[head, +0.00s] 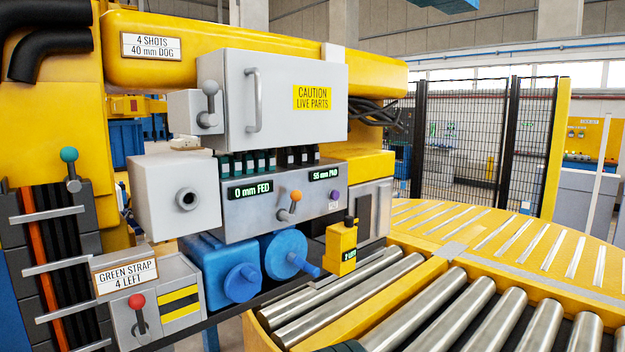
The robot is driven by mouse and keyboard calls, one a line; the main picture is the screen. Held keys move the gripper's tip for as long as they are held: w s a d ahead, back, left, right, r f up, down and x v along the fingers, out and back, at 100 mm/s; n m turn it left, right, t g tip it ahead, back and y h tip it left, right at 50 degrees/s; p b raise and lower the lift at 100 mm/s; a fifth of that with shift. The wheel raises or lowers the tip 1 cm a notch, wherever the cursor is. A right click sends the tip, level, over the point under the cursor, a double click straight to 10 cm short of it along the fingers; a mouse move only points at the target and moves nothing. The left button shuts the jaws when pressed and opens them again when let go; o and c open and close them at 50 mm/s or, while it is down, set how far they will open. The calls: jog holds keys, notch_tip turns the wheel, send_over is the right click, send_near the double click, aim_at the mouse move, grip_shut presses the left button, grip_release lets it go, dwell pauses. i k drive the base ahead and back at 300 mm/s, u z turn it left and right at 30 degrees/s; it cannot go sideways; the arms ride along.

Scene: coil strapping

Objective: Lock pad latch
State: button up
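No part is labelled as the pad latch, and I cannot tell which lever it is. A grey control panel (262,208) carries a green-lit display reading "0 mm FED" (250,190) and another reading about "55 mm PAD" (325,174). Below them are an orange-knobbed lever (294,199), tilted up to the right, and a purple button (335,195). A grey ball-topped lever (209,104) stands upright on a box at the cabinet's left. A red-knobbed lever (138,310) and a teal-knobbed lever (70,165) stand at the left.
A grey cabinet (280,100) with a handle and a "CAUTION LIVE PARTS" label hangs above the panel. Blue round housings (285,255) and a small yellow unit (341,247) jut out below. A roller conveyor (450,310) fills the lower right. Black mesh fencing (480,145) stands behind.

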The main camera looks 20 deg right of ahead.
aim_at(296, 195)
jog(key=z, duration=0.05)
jog(key=k, duration=0.5)
jog(key=z, duration=0.6)
jog(key=i, duration=1.15)
jog(key=z, duration=0.3)
